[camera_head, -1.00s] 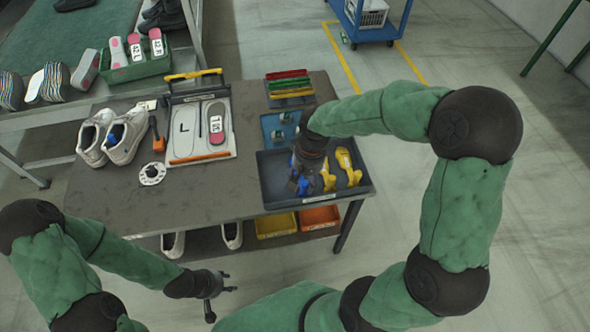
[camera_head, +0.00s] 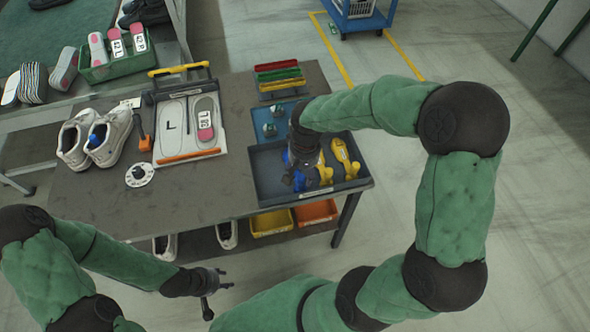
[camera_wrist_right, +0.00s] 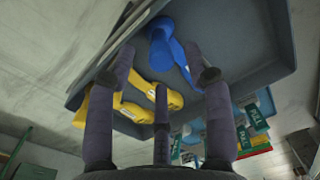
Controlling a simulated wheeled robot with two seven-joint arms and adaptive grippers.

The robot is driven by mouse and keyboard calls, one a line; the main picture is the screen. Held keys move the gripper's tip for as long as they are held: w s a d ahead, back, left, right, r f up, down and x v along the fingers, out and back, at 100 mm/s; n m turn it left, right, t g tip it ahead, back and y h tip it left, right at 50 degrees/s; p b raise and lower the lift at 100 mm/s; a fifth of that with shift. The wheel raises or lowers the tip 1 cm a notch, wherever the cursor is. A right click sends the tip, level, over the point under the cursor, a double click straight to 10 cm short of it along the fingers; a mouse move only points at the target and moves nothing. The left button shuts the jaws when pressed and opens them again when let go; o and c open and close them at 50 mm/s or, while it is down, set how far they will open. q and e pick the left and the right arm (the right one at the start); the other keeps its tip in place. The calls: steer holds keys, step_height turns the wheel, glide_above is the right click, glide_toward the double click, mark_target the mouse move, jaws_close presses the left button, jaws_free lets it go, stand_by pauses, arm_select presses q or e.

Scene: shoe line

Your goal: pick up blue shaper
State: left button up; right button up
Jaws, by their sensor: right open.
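The blue shaper (camera_wrist_right: 163,45) lies in the dark grey tray (camera_wrist_right: 235,40), beside the yellow shapers. In the head view, only bits of blue (camera_head: 287,157) show beside my right gripper (camera_head: 302,182), which hides most of the shaper. My right gripper points down over the tray. In the right wrist view its fingers (camera_wrist_right: 160,75) are spread apart with nothing between them, and the blue shaper lies beyond their tips. My left gripper (camera_head: 221,298) is open and empty, low in front of the table.
Yellow shapers (camera_head: 342,155) lie right of my right gripper; they also show in the wrist view (camera_wrist_right: 135,105). A blue tray (camera_head: 270,125) stands behind. White shoes (camera_head: 108,140), one with blue inside, and a board (camera_head: 188,125) with an insole occupy the table's left. The table's front-middle (camera_head: 190,190) is clear.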

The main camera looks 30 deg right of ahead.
mark_target(301, 176)
steer(key=f, duration=0.2)
steer(key=f+b, duration=0.1)
steer(key=f, duration=0.1)
steer(key=shift+a, duration=0.2)
steer(key=shift+r, duration=0.1)
steer(key=shift+c, duration=0.3)
jaws_close()
